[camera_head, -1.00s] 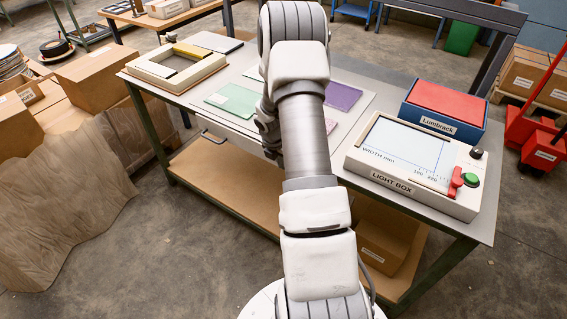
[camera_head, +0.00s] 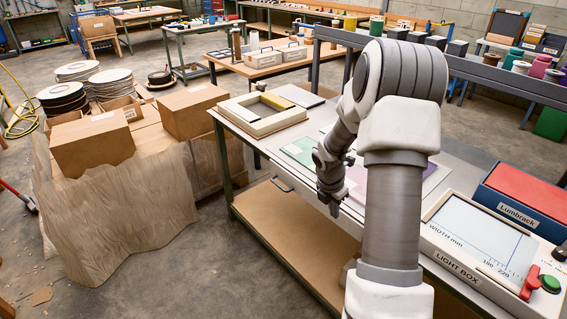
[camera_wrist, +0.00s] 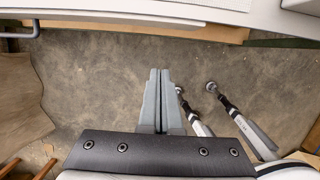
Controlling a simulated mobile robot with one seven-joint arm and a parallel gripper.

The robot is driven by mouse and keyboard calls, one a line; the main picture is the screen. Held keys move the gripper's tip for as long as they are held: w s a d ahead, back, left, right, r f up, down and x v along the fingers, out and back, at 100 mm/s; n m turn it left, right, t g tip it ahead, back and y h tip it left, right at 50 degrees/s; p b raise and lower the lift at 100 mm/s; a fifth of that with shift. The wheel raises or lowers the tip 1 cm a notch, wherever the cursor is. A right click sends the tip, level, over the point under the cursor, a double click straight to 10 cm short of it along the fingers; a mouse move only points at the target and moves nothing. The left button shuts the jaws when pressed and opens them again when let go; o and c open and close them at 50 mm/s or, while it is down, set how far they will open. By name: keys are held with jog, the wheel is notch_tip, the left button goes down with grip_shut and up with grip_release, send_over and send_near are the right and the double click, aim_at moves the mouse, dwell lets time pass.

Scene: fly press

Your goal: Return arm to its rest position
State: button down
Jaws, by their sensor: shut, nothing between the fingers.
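My gripper (camera_head: 328,198) hangs in front of the table's front edge in the head view, its fingers pointing down. In the wrist view its two grey fingers (camera_wrist: 158,98) are pressed together with nothing between them, above the concrete floor. My arm reaches up from the lower right and bends down to the gripper. It hides part of the table top.
The table (camera_head: 460,165) holds a light box (camera_head: 480,240), a red-and-blue Lumbrack box (camera_head: 525,195), a cream frame (camera_head: 262,120) and a green sheet (camera_head: 298,150). Cardboard boxes (camera_head: 92,145) and a draped brown sheet (camera_head: 125,220) stand left. Floor between is clear.

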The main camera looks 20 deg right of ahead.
jog(key=s+a+r+m+t, duration=0.1)
jog(key=s+a+r+m, duration=0.2)
jog(key=a+r+m, duration=0.5)
jog(key=s+a+r+m+t, duration=0.1)
jog(key=s+a+r+m, duration=0.2)
jog(key=r, duration=0.9)
jog(key=s+a+r+m+t+y, duration=0.1)
jog(key=s+a+r+m, duration=0.2)
jog(key=s+a+m, duration=0.2)
jog(key=s+a+r+m+t+y, duration=0.1)
jog(key=s+a+r+m, duration=0.2)
jog(key=s+a+m, duration=0.2)
jog(key=s+a, duration=0.3)
jog(key=s, duration=0.2)
jog(key=shift+s+r+m+t+y, duration=0.3)
jog(key=shift+s+t, duration=0.05)
jog(key=shift+t, duration=0.05)
